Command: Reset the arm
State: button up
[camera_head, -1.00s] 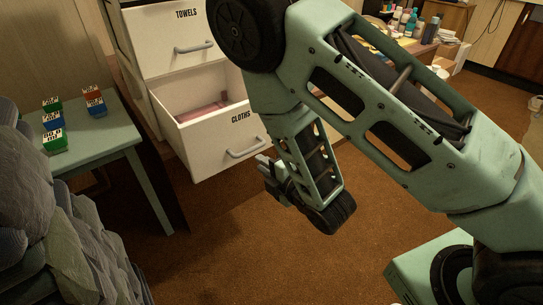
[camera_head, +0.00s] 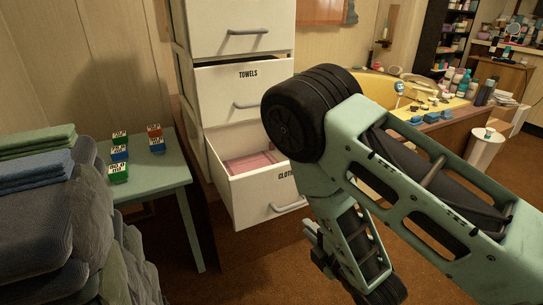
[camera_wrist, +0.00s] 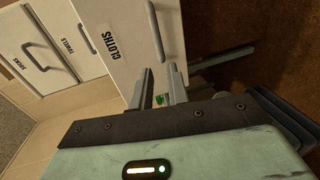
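My arm crosses the right half of the head view, bent down at the elbow. My gripper (camera_head: 312,238) hangs low in front of the cabinet, near the open CLOTHS drawer (camera_head: 258,206). In the wrist view my gripper (camera_wrist: 161,78) has its two fingers apart, close to the CLOTHS drawer (camera_wrist: 125,45). A small green patch shows between the fingers; I cannot tell what it is. I see nothing clearly held. Folded pink cloth (camera_head: 250,163) lies inside the drawer.
The TOWELS drawer (camera_head: 240,90) above is shut. A green side table (camera_head: 160,175) at the left holds small coloured boxes (camera_head: 119,172). Folded towels (camera_head: 35,165) lie on a grey padded seat at the front left. A yellow tub with bottles stands behind my arm.

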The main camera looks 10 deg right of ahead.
jog(key=s+a+r+m+g+h, duration=0.1)
jog(key=s+a+r+m+g, duration=0.6)
jog(key=m+g, duration=0.25)
jog(key=s+d+r+m+g+h, duration=0.25)
jog(key=s+r, duration=0.25)
jog(key=s, duration=0.3)
jog(key=s+d+r+m+g+h, duration=0.1)
jog(key=s+d+r+m+g, duration=0.15)
jog(key=s+r, duration=0.35)
notch_tip(320, 180, up, 27)
jog(key=s+p, duration=0.1)
jog(key=p, duration=2.7)
jog(key=shift+a, duration=0.45)
jog(key=shift+s+f+n, duration=0.1)
jog(key=shift+n, duration=0.15)
